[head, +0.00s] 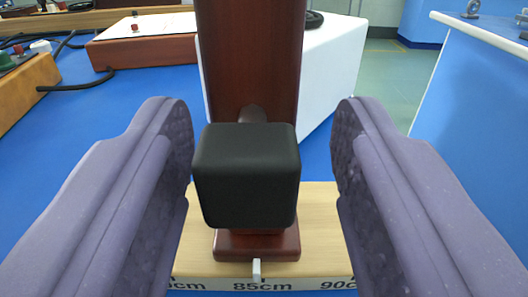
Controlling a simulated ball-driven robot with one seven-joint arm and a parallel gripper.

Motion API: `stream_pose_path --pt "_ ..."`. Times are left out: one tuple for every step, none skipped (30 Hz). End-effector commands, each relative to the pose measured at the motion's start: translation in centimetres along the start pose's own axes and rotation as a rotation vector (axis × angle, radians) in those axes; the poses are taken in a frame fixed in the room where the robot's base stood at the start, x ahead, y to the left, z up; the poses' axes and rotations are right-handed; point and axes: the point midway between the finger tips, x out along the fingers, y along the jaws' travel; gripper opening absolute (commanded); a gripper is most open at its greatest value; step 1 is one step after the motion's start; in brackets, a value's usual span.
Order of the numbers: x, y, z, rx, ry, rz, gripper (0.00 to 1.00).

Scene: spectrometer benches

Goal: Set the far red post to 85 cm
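The red post (250,55) stands upright in the middle of the head view, dark red-brown, with its top out of the picture. A black block-shaped knob (246,178) sticks out from its front on a short stem. Its red foot (257,245) rests on a pale wooden rail (318,235). A small light pointer (256,270) at the foot is at the 85cm mark of the scale (290,284). My gripper (262,150) is open, with a purple finger on each side of the knob and a gap on both sides.
A white box (335,70) stands behind the post on the blue bench top (140,100). A red-brown box (140,45) and a wooden box (25,90) with black cables are at the left. Another blue bench (480,120) is at the right, with floor between.

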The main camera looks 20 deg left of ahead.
Motion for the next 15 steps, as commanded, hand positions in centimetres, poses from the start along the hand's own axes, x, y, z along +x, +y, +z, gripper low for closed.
stream_pose_path --pt "0.0 0.0 0.0 0.0 0.0 0.0 0.51" --pt "-0.1 0.0 0.0 0.0 0.0 0.0 0.51" --pt "-0.2 0.0 0.0 0.0 0.0 0.001 0.51" --pt "-0.5 0.1 -0.1 0.0 -0.001 0.001 0.51" --pt "-0.8 0.1 -0.1 0.0 -0.001 0.002 0.51" --pt "-1.3 0.1 -0.1 -0.001 -0.002 0.002 0.51" --pt "-1.8 0.1 -0.2 0.0 -0.002 0.002 0.51" --pt "-2.4 0.0 -0.2 0.0 -0.001 0.001 0.51" --pt "-3.2 0.1 -0.2 0.001 -0.002 0.003 0.51" --pt "-3.8 0.1 -0.2 0.001 -0.002 0.003 0.51" --pt "-4.4 0.1 -0.2 0.001 -0.002 0.002 0.51" --pt "-5.1 0.1 -0.2 0.001 -0.002 0.002 0.51" --pt "-5.6 0.1 -0.2 0.001 -0.001 0.003 0.51" --pt "-6.1 0.1 -0.2 0.001 -0.001 0.002 0.51" --pt "-6.6 0.1 -0.2 0.001 -0.002 0.001 0.51"
